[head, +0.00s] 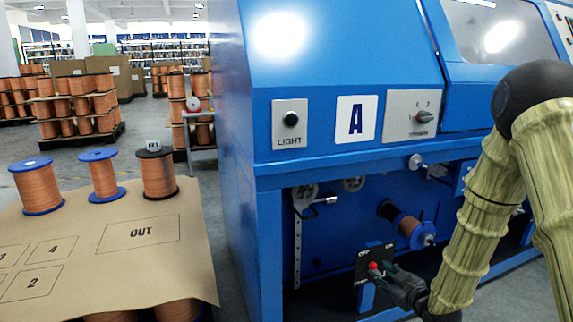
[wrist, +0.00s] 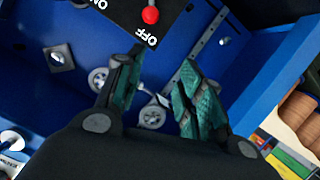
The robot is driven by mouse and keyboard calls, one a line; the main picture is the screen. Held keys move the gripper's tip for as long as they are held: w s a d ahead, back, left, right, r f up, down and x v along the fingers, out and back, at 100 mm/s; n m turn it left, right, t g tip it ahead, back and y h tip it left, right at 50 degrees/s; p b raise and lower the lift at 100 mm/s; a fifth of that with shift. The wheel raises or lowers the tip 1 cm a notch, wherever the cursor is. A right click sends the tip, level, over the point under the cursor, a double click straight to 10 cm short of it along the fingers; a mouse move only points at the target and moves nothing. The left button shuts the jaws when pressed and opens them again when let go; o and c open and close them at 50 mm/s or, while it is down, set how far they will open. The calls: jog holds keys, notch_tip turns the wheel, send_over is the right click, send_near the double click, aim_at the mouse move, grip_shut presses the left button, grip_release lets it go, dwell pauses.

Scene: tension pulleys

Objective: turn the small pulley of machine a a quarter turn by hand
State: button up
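Machine A (head: 330,60) is a blue cabinet with an "A" label and an open bay below. Two pale pulleys sit at the bay's upper left: one at the top of a slotted bar (head: 305,195), the other to its right (head: 353,183). In the wrist view the bar's pulley (wrist: 152,116) lies behind the gap between my fingers, and the other pulley (wrist: 98,80) is beside the left finger. I cannot tell surely which is the small one. My gripper (head: 390,272) is open and empty, with green fingers (wrist: 163,62), apart from both pulleys.
A black ON/OFF plate with a red-knobbed switch (head: 373,266) is close to my fingertips. A copper spool (head: 408,225) sticks out right of the pulleys. A table (head: 190,235) with copper spools stands at left. The slotted bar (head: 297,250) hangs at the bay's left.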

jog(key=s+a+f+m+g+h, duration=0.1)
jog(key=s+a+f+m+g, duration=0.15)
jog(key=s+f, duration=0.8)
jog(key=s+a+f+m+g+h, duration=0.15)
jog(key=s+f+g, duration=0.25)
jog(key=s+f, duration=0.65)
jog(key=s+a+f+m+g+h, duration=0.15)
jog(key=s+f+g, duration=0.3)
jog(key=s, duration=0.85)
jog(key=s+f+m+g, duration=0.25)
jog(key=s+f, duration=0.35)
jog(key=s, duration=0.7)
notch_tip(320, 180, up, 37)
jog(key=p, duration=3.6)
jog(key=shift+a+f, duration=0.2)
